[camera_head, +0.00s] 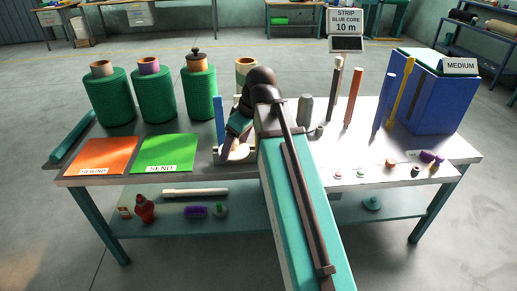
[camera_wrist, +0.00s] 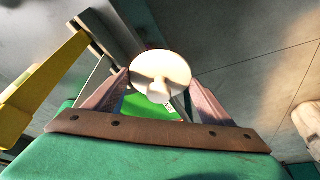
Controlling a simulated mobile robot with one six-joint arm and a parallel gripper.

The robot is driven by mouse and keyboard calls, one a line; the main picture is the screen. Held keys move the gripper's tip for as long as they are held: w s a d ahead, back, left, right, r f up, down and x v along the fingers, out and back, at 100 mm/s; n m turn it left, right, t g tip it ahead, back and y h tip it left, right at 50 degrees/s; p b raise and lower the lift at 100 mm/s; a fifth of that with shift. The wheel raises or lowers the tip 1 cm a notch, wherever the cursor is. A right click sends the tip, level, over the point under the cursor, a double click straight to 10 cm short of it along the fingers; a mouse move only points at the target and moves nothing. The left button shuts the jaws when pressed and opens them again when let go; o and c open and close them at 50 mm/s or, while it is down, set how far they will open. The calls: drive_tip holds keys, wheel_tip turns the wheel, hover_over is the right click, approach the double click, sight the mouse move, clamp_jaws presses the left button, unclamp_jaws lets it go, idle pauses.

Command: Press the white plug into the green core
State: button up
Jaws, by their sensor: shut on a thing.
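The white plug (camera_wrist: 160,70) shows in the wrist view as a pale round disc with a short stub at its middle. My gripper (camera_wrist: 158,88) is shut on it, with one finger at each side. In the head view my own arm hides most of the gripper and I cannot make out the plug. A dark green tube (camera_head: 72,137) lies along the left edge of the table; I cannot tell whether it is the green core. No green core shows near the plug in the wrist view.
Green net rolls (camera_head: 109,97) stand at the back left of the table (camera_head: 450,150). An orange REWIND mat (camera_head: 107,155) and a green SEND mat (camera_head: 163,152) lie in front. Upright posts (camera_head: 354,98) and a blue MEDIUM bin (camera_head: 435,95) stand right. Small parts (camera_head: 390,163) line the front right.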

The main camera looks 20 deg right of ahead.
sight(220, 149)
drive_tip(key=a, duration=0.1)
drive_tip(key=w+a+r+m, duration=0.1)
drive_tip(key=a, duration=0.1)
drive_tip(key=a+r+m+h, duration=0.1)
drive_tip(key=shift+w+a+t, duration=0.25)
drive_tip(key=shift+w+t, duration=0.05)
drive_tip(key=shift+w, duration=0.05)
drive_tip(key=shift+w+a+r+m, duration=0.2)
drive_tip(key=shift+m, duration=0.5)
drive_tip(key=shift+w+d+r+m+t+h, duration=0.15)
drive_tip(key=shift+m+h, duration=0.15)
drive_tip(key=shift+m, duration=0.4)
drive_tip(key=shift+w+r+m+t+h, duration=0.15)
drive_tip(key=shift+m+h, duration=0.15)
drive_tip(key=shift+m, duration=0.4)
drive_tip(key=shift+w+d+r+m+h, duration=0.15)
drive_tip(key=shift+m+h, duration=0.15)
drive_tip(key=shift+m, duration=0.4)
drive_tip(key=shift+s+f, duration=0.1)
